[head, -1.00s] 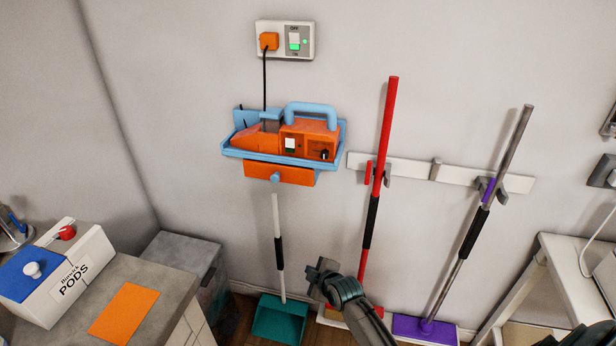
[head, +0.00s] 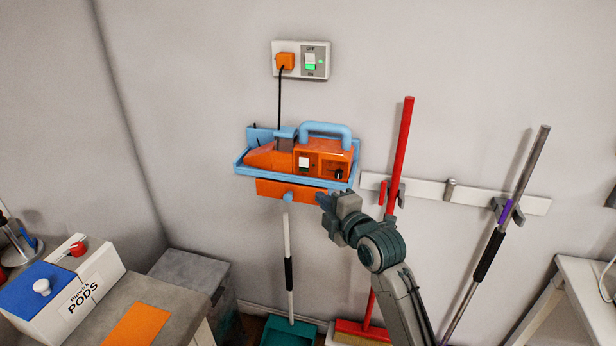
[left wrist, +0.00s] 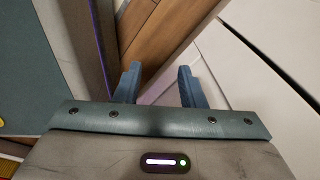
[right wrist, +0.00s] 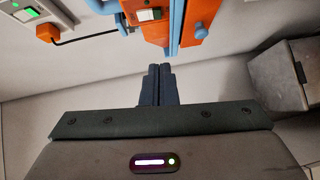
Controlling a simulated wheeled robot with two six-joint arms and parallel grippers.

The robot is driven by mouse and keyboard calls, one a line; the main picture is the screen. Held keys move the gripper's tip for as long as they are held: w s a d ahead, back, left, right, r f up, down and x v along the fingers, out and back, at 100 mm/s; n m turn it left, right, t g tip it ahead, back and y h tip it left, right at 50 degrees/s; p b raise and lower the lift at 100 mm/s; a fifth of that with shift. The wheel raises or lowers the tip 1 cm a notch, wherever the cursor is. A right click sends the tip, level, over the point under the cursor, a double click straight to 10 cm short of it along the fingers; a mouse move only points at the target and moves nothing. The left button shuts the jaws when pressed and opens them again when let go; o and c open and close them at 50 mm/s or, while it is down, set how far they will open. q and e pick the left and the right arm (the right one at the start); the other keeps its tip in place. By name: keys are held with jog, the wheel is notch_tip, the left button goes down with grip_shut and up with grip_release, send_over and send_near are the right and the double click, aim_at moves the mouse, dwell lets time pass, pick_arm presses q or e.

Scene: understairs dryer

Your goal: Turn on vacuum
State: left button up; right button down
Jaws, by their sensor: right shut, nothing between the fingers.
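The orange vacuum (head: 270,155) with a blue handle sits in a blue wall tray (head: 246,172). The switch also shows in the right wrist view (right wrist: 150,14). My right gripper (head: 323,201) is shut and empty, just below the vacuum's right side by the orange box under the tray. Its fingertips (right wrist: 158,70) are together and appear apart from the vacuum. My left gripper (left wrist: 159,80) is open and empty, seen only in the left wrist view, over a wooden floor.
A wall socket (head: 302,72) above holds an orange plug with a black cord; its switch glows green. A red broom (head: 401,150) and a grey-purple mop (head: 500,220) hang on a rail (head: 470,188) at the right. The pods box (head: 70,280) and grey bin (head: 192,270) stand left.

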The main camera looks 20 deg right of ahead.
jog(key=p, duration=0.3)
send_near(299, 170)
jog(key=w+a, duration=0.2)
jog(key=a, duration=0.1)
jog(key=shift+w+d+f+p, duration=0.15)
jog(key=shift+w+d, duration=0.15)
jog(key=shift+w, duration=0.25)
jog(key=shift+w+d+p, duration=0.15)
jog(key=shift+w+d, duration=0.1)
jog(key=shift+w, duration=0.35)
jog(key=shift+w+d+f, duration=0.2)
jog(key=shift+w+d, duration=0.3)
jog(key=shift+w, duration=0.1)
